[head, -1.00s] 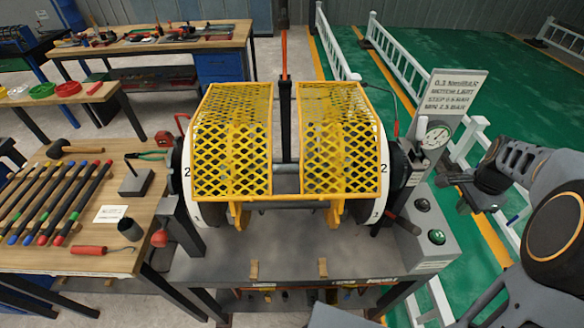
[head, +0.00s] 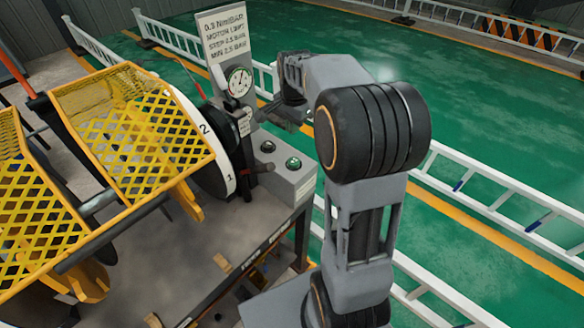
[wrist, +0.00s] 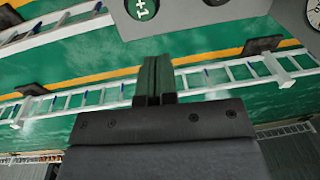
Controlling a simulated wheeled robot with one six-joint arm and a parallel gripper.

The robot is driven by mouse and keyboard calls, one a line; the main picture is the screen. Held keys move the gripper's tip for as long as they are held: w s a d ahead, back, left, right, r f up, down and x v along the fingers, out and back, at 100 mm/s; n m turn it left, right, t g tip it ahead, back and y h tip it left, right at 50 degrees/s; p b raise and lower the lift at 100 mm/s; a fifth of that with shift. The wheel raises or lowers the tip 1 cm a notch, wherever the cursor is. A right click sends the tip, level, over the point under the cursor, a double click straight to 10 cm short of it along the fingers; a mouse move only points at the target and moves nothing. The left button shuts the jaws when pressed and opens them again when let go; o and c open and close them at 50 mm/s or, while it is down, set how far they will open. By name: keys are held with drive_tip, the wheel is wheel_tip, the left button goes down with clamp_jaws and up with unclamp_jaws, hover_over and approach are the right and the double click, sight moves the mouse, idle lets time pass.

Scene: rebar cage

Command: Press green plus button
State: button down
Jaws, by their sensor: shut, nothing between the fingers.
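The green plus button (head: 293,163) is a round, lit button on the grey control box (head: 290,183) at the right end of the bench. In the wrist view it shows at the top edge (wrist: 142,8), cut off, with a white plus mark. My gripper (head: 277,112) is above and behind the box, apart from the button. In the wrist view my gripper (wrist: 153,78) has its fingers together, empty, pointing up the picture just below the button. A gap shows between fingertips and box.
A dark button (head: 267,147) sits beside the green one. A lever (head: 255,170), a gauge (head: 239,81) and a sign (head: 222,32) stand close by. Yellow mesh guards (head: 130,125) cover the drum machine at left. White railings (head: 490,185) cross the green floor.

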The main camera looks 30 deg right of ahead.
drive_tip(key=b, duration=0.2)
wheel_tip(320, 180, up, 4)
drive_tip(key=g, duration=0.1)
hover_over(294, 161)
drive_tip(key=shift+f+b, duration=0.1)
drive_tip(key=shift+b, duration=0.25)
drive_tip(key=shift+f, duration=0.15)
wheel_tip(294, 161, down, 14)
drive_tip(key=shift+r+b, duration=0.15)
drive_tip(key=shift+b, duration=0.45)
